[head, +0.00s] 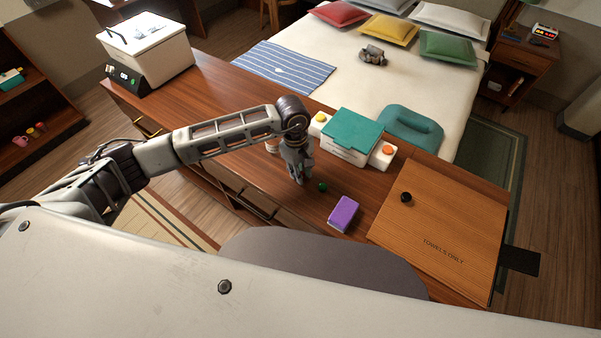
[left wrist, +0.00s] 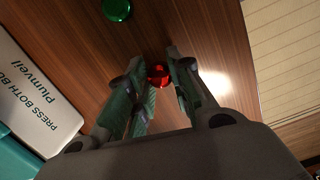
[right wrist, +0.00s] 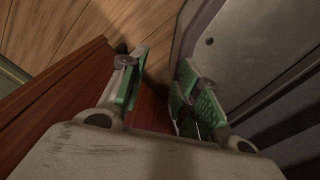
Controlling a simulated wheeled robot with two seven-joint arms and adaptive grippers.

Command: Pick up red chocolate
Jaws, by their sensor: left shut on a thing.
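The red chocolate (left wrist: 158,76) is a small shiny red piece between the fingertips of my left gripper (left wrist: 167,78) in the left wrist view. The gripper is shut on it, low over the brown wooden counter. In the head view my left gripper (head: 298,179) points down and hides the red chocolate. A green chocolate (head: 322,187) lies on the counter just right of the gripper; it also shows in the left wrist view (left wrist: 117,9). In the right wrist view my right gripper (right wrist: 160,62) has its fingers apart with nothing between them, beside a wooden edge.
A white box with a teal lid (head: 352,129) and side buttons stands behind the left gripper. A purple block (head: 343,214) lies to its right front. A wooden "TOWELS ONLY" panel (head: 440,215) with a black knob is further right. A white appliance (head: 150,55) stands far left.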

